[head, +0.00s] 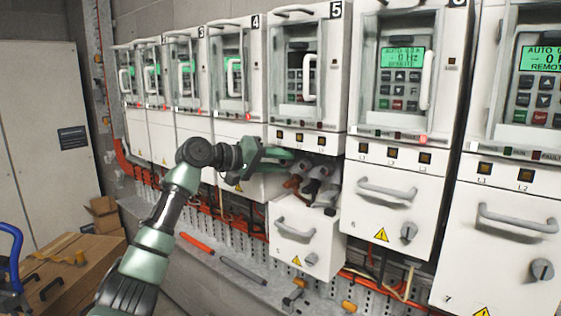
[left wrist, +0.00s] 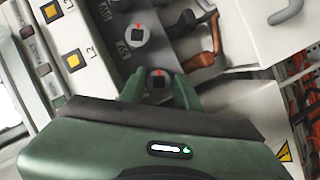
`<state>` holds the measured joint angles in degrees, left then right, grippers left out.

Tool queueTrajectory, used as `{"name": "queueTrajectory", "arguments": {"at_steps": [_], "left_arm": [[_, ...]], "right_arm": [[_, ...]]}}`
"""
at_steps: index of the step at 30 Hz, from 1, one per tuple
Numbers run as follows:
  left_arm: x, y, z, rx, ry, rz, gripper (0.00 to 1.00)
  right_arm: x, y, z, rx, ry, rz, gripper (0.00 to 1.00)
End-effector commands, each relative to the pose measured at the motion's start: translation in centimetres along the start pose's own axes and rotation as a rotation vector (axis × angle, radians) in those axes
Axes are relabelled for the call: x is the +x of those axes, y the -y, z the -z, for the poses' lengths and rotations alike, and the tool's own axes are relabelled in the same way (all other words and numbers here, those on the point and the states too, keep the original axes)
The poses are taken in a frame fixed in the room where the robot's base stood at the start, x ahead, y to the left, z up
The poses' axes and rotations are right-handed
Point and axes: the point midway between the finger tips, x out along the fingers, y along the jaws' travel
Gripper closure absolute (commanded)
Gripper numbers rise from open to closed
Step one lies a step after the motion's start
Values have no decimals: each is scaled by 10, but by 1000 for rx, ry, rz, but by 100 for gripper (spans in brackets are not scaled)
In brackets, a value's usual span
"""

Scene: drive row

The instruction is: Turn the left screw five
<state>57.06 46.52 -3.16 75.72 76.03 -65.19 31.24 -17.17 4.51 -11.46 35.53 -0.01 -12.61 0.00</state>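Drive five (head: 302,70) has a dark screen. Its lower front cover (head: 305,238) is pulled out and down, baring the terminal bay. My left gripper (head: 292,156) reaches into this bay from the left and partly hides it in the head view. In the left wrist view its two green fingers (left wrist: 160,88) stand apart on either side of a screw with a dark square centre and a red mark, the left screw (left wrist: 158,78). Contact cannot be made out. A like screw (left wrist: 138,36) sits beside it, free. My right gripper is in neither view.
Brown and black cable lugs (left wrist: 205,50) hang close to the fingers. Drive six (head: 397,80), with a lit screen and closed cover, stands to the right. A grey ledge (head: 262,300) with loose tools runs below. Wooden boxes (head: 95,258) stand at lower left.

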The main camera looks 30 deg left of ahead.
Motion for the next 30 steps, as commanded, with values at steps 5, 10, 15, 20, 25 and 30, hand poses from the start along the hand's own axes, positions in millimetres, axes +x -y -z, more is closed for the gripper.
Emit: {"name": "queueTrajectory", "arguments": {"at_steps": [5,10,15,20,25,30], "left_arm": [[0,0,0,-1,-1,-1,51],[0,-1,1,-1,-4,-4,51],[-1,-2,2,-1,-6,-5,51],[-1,-2,3,-6,-8,-9,51],[-1,1,2,-117,-10,-57,51],[-1,5,0,-380,-10,-168,51]], "right_arm": [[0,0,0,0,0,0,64],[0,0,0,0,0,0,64],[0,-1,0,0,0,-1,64],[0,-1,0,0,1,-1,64],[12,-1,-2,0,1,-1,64],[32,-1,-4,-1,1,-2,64]]}}
